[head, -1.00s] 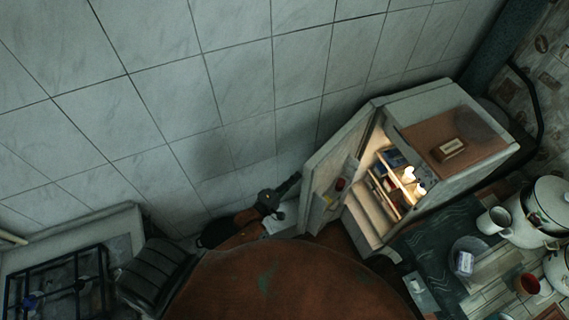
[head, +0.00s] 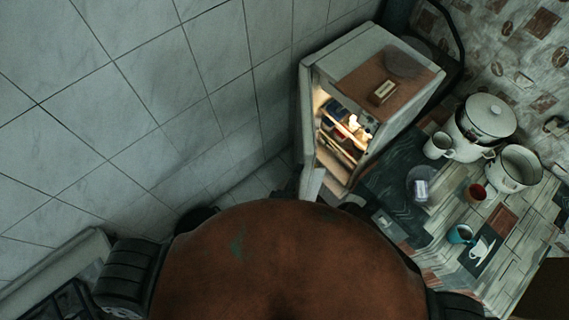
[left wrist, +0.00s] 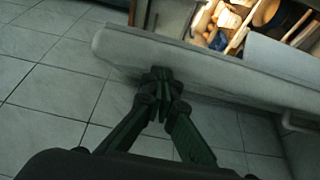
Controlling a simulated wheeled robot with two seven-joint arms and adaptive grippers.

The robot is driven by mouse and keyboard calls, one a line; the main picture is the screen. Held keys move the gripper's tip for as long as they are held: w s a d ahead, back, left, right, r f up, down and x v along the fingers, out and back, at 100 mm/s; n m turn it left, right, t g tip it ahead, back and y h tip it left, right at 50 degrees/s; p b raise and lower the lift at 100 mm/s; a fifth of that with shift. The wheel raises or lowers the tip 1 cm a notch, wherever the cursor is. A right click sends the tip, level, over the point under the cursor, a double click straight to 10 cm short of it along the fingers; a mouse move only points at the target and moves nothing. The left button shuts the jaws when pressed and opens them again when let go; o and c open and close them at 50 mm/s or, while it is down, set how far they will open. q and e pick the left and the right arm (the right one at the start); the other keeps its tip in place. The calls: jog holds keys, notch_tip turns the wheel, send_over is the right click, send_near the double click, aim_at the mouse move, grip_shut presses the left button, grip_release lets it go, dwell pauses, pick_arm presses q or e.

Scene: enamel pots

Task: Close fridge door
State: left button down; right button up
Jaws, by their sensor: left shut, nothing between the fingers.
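The small white fridge (head: 352,52) stands against the tiled wall in the head view, its lit inside showing shelves and food. Its door (head: 305,125) is partly open on the left side, seen nearly edge-on. In the left wrist view the door (left wrist: 215,72) crosses the picture, with the lit interior (left wrist: 235,22) beyond it. My left gripper (left wrist: 161,74) is shut and empty, its fingertips at the door's outer face, seemingly touching it. In the head view my body hides most of the left arm. My right gripper is in neither current view.
A counter (head: 400,195) to the right of the fridge holds a white lidded pot (head: 488,118), another pot (head: 517,168), and several mugs. A small box (head: 382,92) lies on the fridge top. Tiled floor (left wrist: 45,75) is clear beside the door.

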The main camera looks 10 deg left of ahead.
pick_arm(q)
jog(key=shift+w+d, duration=0.15)
jog(key=shift+d, duration=0.95)
jog(key=shift+a, duration=0.1)
